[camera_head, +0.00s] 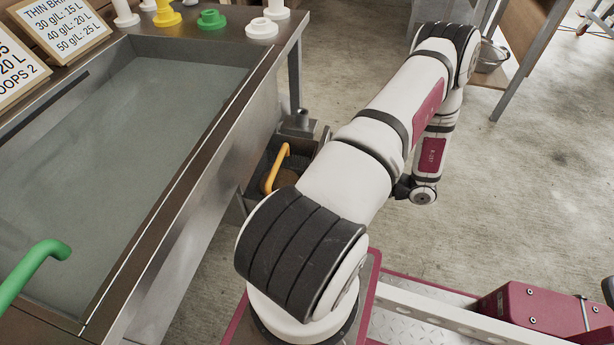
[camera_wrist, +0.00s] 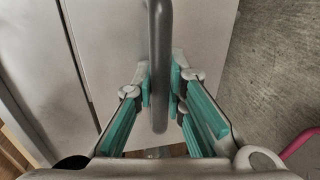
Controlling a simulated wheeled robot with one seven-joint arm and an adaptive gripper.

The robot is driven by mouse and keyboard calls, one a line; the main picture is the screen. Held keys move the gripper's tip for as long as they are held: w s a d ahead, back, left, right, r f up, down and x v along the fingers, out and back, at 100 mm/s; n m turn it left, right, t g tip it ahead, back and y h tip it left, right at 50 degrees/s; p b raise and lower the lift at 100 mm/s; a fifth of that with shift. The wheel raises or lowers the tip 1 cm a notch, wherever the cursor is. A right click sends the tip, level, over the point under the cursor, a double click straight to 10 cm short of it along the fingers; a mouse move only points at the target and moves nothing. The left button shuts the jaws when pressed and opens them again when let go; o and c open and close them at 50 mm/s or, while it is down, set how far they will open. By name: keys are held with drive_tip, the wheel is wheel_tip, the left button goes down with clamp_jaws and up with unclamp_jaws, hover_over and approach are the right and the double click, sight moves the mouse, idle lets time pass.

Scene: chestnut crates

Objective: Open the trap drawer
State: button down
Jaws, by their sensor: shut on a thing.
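The trap drawer (camera_head: 316,136) stands out from under the right side of the steel sink in the head view, at least partly open. A dark container with a curved orange handle (camera_head: 277,168) is inside it. My arm covers part of the drawer. In the wrist view, my gripper (camera_wrist: 162,88) has its teal-padded fingers shut on a grey bar handle (camera_wrist: 159,40). A pale flat panel (camera_wrist: 105,40) is behind the handle. My gripper's fingers and this handle are hidden in the head view.
The steel sink (camera_head: 170,215) holds greyish water and fills the left. A green handle (camera_head: 35,265) stands at its near edge. Signs and colored pieces stand along the back edge. A metal bowl (camera_head: 490,57) is at the upper right. Concrete floor (camera_head: 520,190) is clear on the right.

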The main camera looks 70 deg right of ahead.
drive_tip(key=f+b+v, duration=0.1)
drive_tip(key=v, duration=0.6)
drive_tip(key=shift+s+f, duration=0.25)
drive_tip(key=shift+s, duration=0.25)
drive_tip(key=c, duration=1.6)
unclamp_jaws()
drive_tip(key=shift+d, duration=0.1)
drive_tip(key=shift+s, duration=0.1)
drive_tip(key=v, duration=1.1)
drive_tip(key=shift+s, duration=0.35)
drive_tip(key=shift+d+r, duration=0.1)
